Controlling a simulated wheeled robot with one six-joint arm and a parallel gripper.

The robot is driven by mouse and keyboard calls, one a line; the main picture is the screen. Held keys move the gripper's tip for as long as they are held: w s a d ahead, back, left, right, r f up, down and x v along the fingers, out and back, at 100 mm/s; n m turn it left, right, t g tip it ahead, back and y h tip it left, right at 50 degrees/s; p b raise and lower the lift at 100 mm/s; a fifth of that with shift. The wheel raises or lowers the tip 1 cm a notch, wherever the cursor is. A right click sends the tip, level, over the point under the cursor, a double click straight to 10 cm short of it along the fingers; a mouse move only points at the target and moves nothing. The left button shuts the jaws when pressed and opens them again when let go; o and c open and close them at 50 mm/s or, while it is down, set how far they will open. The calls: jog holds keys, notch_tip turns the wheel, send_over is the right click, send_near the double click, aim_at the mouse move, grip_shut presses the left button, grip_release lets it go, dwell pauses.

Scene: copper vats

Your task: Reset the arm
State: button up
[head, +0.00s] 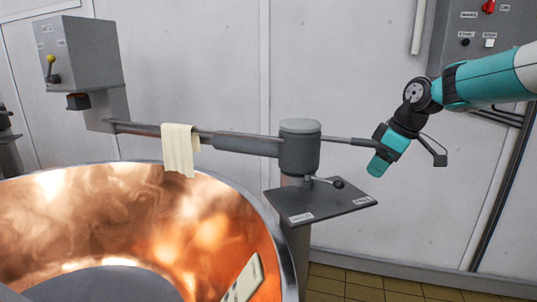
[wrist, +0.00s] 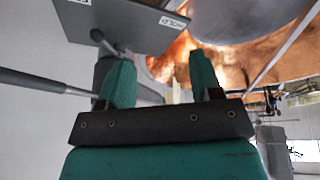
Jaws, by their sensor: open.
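My gripper (head: 375,168) is at the right in the head view, pointing down and left at the end of my teal arm. In the wrist view its two teal fingers (wrist: 160,60) stand wide apart, with nothing visibly held. A grey swing arm with a post (head: 300,150) stands at the vat's right edge. Its thin rod (head: 350,140) reaches right to my gripper in the picture; I cannot tell whether they touch. In the wrist view a grey rod (wrist: 40,82) comes from the left and passes behind the left finger. A short lever with a dark knob (head: 338,184) sticks out below the post's head.
The copper vat (head: 130,215) fills the lower left. A cream cloth (head: 178,150) hangs over the swing arm. A labelled plate (head: 320,200) is below the post head. A grey box with a yellow-knobbed lever (head: 80,55) and a wall panel (head: 480,40) flank the scene.

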jog(key=s+a+r+m+g, duration=0.1)
jog(key=s+a, duration=0.4)
jog(key=s, duration=0.5)
jog(key=s+a+r+m+g, duration=0.1)
jog(key=s+a, duration=0.4)
jog(key=s, duration=0.5)
jog(key=s+f+m, duration=0.1)
jog(key=s+f, duration=0.1)
jog(key=s, duration=0.6)
jog(key=s+a+f+m+g, duration=0.1)
jog(key=s+f, duration=0.1)
jog(key=s, duration=0.7)
jog(key=shift+s+a+f+y, duration=0.15)
jog(key=shift+a+f+y, duration=0.05)
jog(key=shift+y, duration=0.2)
